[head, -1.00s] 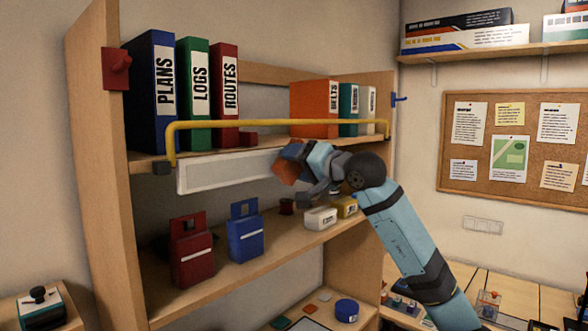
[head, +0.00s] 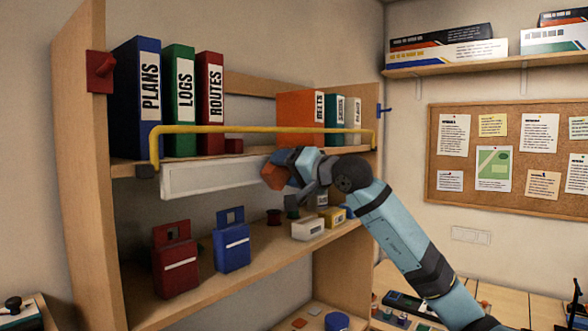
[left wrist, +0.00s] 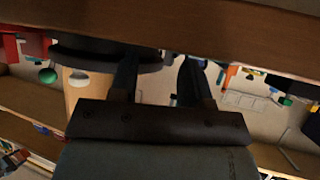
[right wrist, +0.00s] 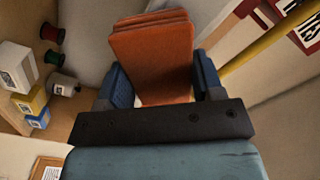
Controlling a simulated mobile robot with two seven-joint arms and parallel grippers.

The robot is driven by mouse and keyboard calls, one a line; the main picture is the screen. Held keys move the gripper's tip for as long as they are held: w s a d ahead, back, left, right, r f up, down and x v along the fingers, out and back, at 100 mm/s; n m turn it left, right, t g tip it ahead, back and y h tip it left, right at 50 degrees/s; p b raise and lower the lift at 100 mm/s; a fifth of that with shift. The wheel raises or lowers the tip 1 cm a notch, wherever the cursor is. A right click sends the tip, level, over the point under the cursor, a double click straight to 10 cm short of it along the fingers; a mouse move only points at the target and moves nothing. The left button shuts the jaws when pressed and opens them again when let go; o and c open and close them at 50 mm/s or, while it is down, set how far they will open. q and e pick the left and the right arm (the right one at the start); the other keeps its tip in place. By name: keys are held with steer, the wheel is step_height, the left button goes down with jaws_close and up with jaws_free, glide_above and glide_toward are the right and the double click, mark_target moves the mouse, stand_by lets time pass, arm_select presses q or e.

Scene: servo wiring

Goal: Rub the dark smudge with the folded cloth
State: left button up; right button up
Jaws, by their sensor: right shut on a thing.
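My right gripper (head: 292,168) is shut on the folded orange cloth (head: 276,177), in front of the right end of a long white panel (head: 212,177) under the upper shelf. The cloth fills the space between the blue fingers in the right wrist view (right wrist: 155,65); I cannot tell whether it touches the panel. I see no dark smudge; the cloth and gripper hide part of the panel. My left gripper (left wrist: 158,68) shows only in the left wrist view, with its dark fingers apart and nothing between them.
A yellow rail (head: 262,129) runs along the upper shelf, just above my right gripper, in front of several binders. On the shelf below stand a red box (head: 175,260), a blue box (head: 231,247), spools and small cartons (head: 308,229). A cork board (head: 505,160) hangs at right.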

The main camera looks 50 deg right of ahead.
mark_target(259, 169)
arm_select(q)
steer(key=shift+f, duration=0.2)
arm_select(e)
steer(key=shift+s+a, duration=0.2)
steer(key=shift+a, duration=2.45)
